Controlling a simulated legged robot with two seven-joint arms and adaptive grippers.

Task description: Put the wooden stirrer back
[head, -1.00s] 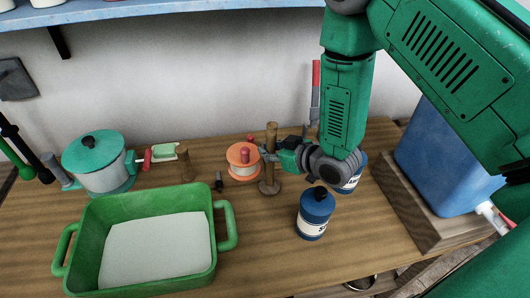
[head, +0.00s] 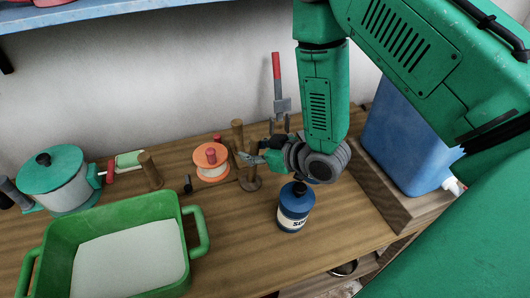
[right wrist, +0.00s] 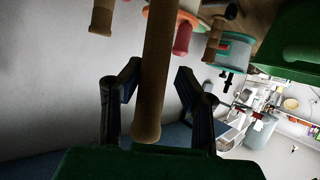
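The wooden stirrer (head: 238,136) is an upright brown rod over a round wooden disc (head: 250,183) on the worktop. I cannot tell whether the disc is part of it or a separate foot. My right gripper (head: 246,158) is at the rod, above the disc. The contact is partly hidden in the head view. My left gripper is not in view.
A green tub (head: 194,240) with a whitish filling stands front left. A blue bottle (head: 295,208) stands close below my right gripper. An orange spool (head: 211,160), a wooden peg (head: 150,172) and a teal-lidded pot (head: 55,180) stand left. A blue container (head: 405,140) stands right.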

